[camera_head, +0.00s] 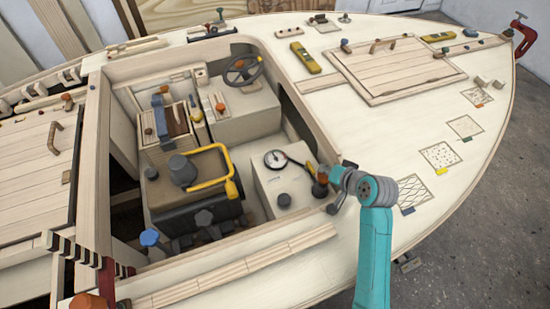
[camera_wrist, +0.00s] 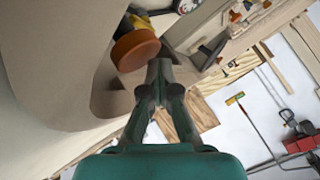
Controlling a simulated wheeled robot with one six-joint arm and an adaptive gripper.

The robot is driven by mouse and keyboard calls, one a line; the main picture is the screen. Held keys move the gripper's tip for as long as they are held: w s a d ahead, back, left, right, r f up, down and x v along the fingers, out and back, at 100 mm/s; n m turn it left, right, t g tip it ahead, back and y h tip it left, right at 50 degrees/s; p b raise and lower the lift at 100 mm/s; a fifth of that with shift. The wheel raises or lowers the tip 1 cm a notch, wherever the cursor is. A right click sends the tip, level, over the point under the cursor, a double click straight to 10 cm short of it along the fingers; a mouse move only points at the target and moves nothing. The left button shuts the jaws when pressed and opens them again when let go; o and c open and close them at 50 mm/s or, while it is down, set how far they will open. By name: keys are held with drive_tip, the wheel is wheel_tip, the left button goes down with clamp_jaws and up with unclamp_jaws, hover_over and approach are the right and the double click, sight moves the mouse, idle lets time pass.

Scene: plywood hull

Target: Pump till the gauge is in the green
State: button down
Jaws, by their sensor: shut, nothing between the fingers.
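A round white-faced gauge (camera_head: 275,159) with a dark rim and needle sits on top of a pale box (camera_head: 262,188) in the cockpit. Its coloured bands and exact reading are too small to tell. An orange knob (camera_head: 323,172) on a dark post stands at the box's right side, probably the pump handle. My gripper (camera_head: 337,178) is close to the knob's right in the head view. In the wrist view my gripper (camera_wrist: 160,70) is shut and empty, its tips just beside the orange knob (camera_wrist: 135,48). The gauge edge shows behind in the wrist view (camera_wrist: 187,5).
A yellow bent handle (camera_head: 212,183) over a dark engine block (camera_head: 190,212) stands left of the box. A steering wheel (camera_head: 243,70) is at the back. The cockpit rim (camera_head: 285,250) runs close by my arm. A hatch (camera_head: 398,68) is on the right deck.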

drive_tip(key=shift+g, duration=0.4)
drive_tip(key=s+f, duration=0.1)
drive_tip(key=s+d+f, duration=0.1)
drive_tip(key=f, duration=0.1)
drive_tip(key=shift+s+d, duration=0.1)
drive_tip(key=shift+d, duration=0.05)
wheel_tip(320, 180, up, 2)
drive_tip(key=shift+s+r, duration=0.1)
drive_tip(key=shift+d+r, duration=0.15)
drive_tip(key=shift+r, duration=0.9)
drive_tip(key=shift+d+r, duration=0.1)
drive_tip(key=shift+r, duration=0.95)
drive_tip(key=shift+a+r, duration=0.1)
drive_tip(key=shift+a, duration=0.05)
